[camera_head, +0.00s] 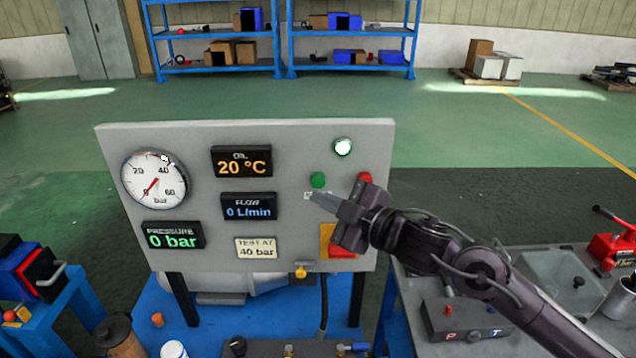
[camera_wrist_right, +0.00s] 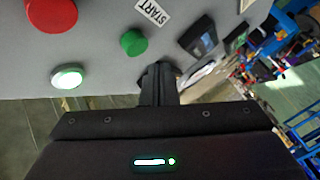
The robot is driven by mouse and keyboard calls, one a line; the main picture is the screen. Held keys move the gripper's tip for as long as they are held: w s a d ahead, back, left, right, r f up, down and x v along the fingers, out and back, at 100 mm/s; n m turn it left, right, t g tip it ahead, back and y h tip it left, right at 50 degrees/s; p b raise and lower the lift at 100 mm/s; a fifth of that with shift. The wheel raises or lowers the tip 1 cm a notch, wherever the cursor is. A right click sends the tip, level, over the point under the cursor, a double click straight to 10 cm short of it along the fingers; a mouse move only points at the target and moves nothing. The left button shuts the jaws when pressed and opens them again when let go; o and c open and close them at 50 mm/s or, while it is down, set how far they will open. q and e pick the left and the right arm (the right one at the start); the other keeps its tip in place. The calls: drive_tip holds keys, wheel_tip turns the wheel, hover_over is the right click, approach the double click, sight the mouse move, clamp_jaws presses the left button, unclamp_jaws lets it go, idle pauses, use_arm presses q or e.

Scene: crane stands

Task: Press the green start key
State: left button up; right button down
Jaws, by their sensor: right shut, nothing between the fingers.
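The green start key (camera_head: 318,180) is a round button on the grey upright panel (camera_head: 290,142), below a lit white-green lamp (camera_head: 343,147). In the right wrist view the green key (camera_wrist_right: 133,42) stands out from the panel, with a START label (camera_wrist_right: 152,12) beside it. My right gripper (camera_head: 318,197) is shut and empty, its tips just below the key in the head view. In the right wrist view the shut fingers (camera_wrist_right: 158,72) are close to the key; I cannot tell whether they touch it. My left gripper is not in view.
A red button (camera_head: 365,178) sits right of the green key, partly behind my gripper. A red switch on a yellow plate (camera_head: 327,238) is lower, partly covered by my arm. The panel also holds a dial gauge (camera_head: 154,180) and displays. A grey bench (camera_head: 412,318) stands right.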

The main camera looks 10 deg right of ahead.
drive_tip(key=shift+s+a, duration=0.2)
drive_tip(key=shift+s, duration=0.75)
drive_tip(key=shift+s+a, duration=0.15)
drive_tip(key=shift+s, duration=0.75)
